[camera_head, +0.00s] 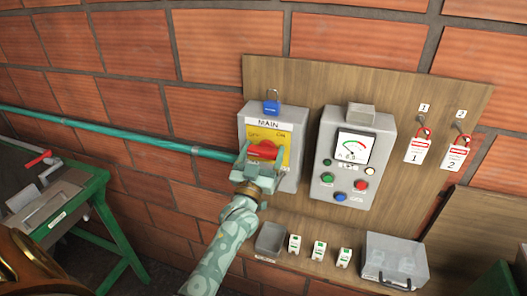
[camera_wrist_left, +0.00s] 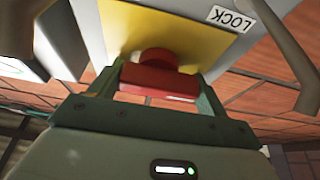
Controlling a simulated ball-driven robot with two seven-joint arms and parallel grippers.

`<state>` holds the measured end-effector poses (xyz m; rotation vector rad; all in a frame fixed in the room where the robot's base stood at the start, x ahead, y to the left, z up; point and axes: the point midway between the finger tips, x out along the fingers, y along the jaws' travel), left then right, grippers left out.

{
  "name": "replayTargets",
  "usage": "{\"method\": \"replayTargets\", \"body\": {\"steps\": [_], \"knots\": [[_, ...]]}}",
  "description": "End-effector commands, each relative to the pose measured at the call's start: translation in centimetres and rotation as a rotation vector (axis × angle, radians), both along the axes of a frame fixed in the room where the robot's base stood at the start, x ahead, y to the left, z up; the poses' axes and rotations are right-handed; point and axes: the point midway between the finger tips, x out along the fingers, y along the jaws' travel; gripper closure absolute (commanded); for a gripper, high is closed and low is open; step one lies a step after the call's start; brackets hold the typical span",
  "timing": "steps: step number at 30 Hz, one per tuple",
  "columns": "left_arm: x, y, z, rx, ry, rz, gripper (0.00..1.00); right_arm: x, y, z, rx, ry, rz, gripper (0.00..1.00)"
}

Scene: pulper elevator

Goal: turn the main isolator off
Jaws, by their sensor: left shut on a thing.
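The main isolator (camera_head: 286,172) is a grey box with a yellow plate and a "MAIN" label, fixed on the wooden wall board. Its red handle (camera_head: 263,150) is in the middle of the yellow plate. My left gripper (camera_head: 260,163) is shut on the red handle, with a finger on each side. In the left wrist view the red handle (camera_wrist_left: 158,82) lies between the two fingers, in front of the yellow plate. A blue padlock (camera_head: 271,107) is at the top of the box. My right gripper is not in view.
A grey control box (camera_head: 325,165) with a gauge and coloured buttons is close on the right. Tags 1 (camera_head: 414,151) and 2 (camera_head: 453,157) hang on hooks. A green-framed machine (camera_head: 95,200) stands left.

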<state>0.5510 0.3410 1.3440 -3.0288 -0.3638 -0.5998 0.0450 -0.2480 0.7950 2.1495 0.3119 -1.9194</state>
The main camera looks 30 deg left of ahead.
Motion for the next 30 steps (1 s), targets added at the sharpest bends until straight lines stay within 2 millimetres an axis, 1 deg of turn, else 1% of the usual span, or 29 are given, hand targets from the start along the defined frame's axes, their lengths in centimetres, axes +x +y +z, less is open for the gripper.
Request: {"method": "replayTargets", "body": {"steps": [1,7,8,9,10,18,21,23,26,30], "knots": [[0.0,0.1,0.4,-0.005,-0.010,0.002,0.46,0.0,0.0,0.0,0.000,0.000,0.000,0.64],[0.0,0.1,0.4,-0.005,-0.012,0.001,0.46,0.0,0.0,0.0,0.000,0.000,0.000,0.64],[0.0,0.2,0.4,-0.005,-0.013,0.001,0.15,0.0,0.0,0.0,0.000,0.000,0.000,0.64],[0.0,0.1,0.4,-0.005,-0.012,0.001,0.04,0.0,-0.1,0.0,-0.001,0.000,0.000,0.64],[0.0,0.1,0.4,-0.004,-0.010,0.001,0.02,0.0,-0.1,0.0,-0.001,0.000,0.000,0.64],[-0.1,0.0,0.1,-0.002,-0.005,0.000,0.02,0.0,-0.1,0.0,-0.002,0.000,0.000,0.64],[-0.7,-0.2,-0.3,-0.002,-0.004,0.000,0.02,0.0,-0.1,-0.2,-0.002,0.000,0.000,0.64],[-1.5,-0.3,-0.7,-0.002,-0.002,0.000,0.02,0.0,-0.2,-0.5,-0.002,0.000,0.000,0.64],[-3.5,-0.8,-1.7,-0.004,-0.002,0.000,0.02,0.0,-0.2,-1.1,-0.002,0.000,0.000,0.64],[-7.1,-1.6,-3.3,-0.003,-0.001,0.001,0.02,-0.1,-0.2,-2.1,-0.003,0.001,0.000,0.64]]}}
